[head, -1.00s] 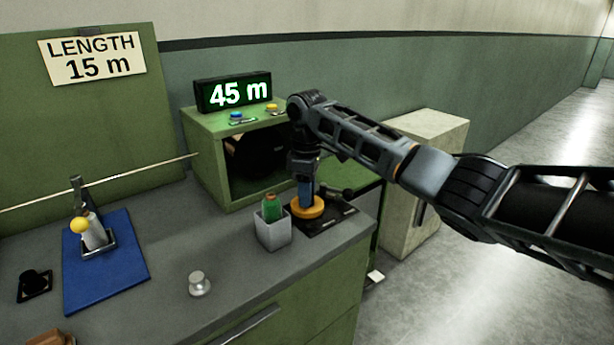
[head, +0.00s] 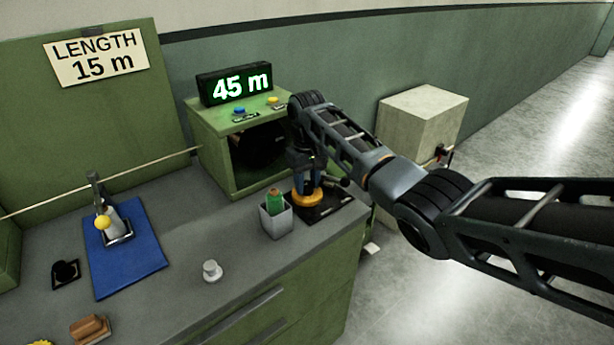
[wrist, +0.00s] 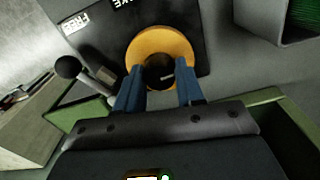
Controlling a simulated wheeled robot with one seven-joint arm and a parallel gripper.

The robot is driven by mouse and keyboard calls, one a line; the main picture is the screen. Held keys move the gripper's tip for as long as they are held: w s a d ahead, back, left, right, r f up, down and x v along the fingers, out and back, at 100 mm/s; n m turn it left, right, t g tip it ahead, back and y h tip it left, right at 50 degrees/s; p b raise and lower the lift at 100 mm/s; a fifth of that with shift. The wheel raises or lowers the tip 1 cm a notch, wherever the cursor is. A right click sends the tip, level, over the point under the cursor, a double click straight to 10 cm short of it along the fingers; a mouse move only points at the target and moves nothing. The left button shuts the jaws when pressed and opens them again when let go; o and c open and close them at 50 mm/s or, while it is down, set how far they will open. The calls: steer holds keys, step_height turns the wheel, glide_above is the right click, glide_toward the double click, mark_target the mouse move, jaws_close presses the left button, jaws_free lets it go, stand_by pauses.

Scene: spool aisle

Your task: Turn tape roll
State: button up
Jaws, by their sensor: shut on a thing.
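The orange-yellow tape roll (head: 305,197) lies flat on a black plate (head: 333,208) at the right end of the bench. In the head view my gripper (head: 308,183) partly hides the roll. The plate has white labels, one reading "FREE" (wrist: 76,24); the other is cut off. A lever with a black ball (wrist: 67,67) stands beside the roll.
A display (head: 235,84) reads 45 m above a green box with blue and yellow buttons. A sign (head: 95,56) reads LENGTH 15 m. A grey cup (head: 276,220) with a green item stands close left of the roll. A silver knob (head: 212,270) is on the bench front.

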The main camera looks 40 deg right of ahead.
mark_target(307, 184)
steer(key=shift+m, duration=0.4)
steer(key=o, duration=1)
steer(key=shift+o, duration=0.2)
steer(key=shift+r, duration=0.1)
steer(key=shift+r+b, duration=0.3)
steer(key=shift+r, duration=3.5)
